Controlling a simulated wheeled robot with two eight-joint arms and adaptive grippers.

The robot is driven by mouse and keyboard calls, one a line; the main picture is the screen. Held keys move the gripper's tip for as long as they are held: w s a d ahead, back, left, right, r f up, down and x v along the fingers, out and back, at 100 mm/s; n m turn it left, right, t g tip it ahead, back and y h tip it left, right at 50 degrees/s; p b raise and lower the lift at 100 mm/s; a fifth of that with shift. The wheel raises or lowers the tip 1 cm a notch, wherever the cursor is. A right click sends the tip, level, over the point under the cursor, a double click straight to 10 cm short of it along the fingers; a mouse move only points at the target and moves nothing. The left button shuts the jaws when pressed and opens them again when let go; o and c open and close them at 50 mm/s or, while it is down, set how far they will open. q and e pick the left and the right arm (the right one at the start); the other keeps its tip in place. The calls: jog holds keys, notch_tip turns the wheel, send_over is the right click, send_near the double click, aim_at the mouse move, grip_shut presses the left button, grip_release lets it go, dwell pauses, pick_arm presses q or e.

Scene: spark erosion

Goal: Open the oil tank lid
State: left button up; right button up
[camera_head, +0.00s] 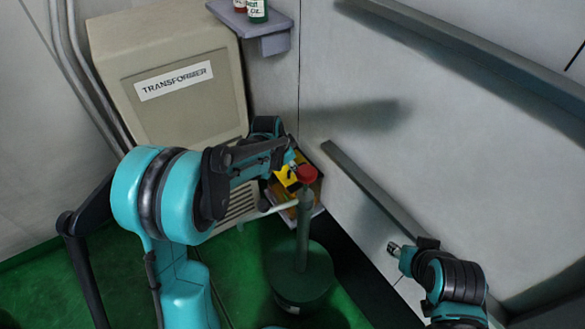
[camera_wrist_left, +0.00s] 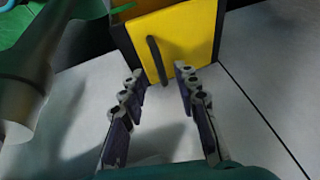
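A yellow panel (camera_wrist_left: 185,35) with a dark bar handle (camera_wrist_left: 157,62) fills the top middle of the left wrist view. It is set on a dark box and looks like the lid. In the head view the yellow panel (camera_head: 288,176) shows partly, behind my left arm. My left gripper (camera_wrist_left: 160,82) is open, its two fingers on either side of the handle's lower part with gaps to it. In the head view my left gripper (camera_head: 291,163) is small and partly hidden. My right gripper (camera_head: 395,249) is at the lower right, near the wall, far from the box; its finger opening is unclear.
A beige transformer cabinet (camera_head: 180,95) is at the left. A shelf (camera_head: 255,22) with bottles is above. Walls are behind and right.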

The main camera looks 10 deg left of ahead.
pick_arm(q)
jog(key=shift+b+x, duration=0.3)
jog(key=shift+x, duration=0.95)
grip_shut()
jog(key=shift+r, duration=0.2)
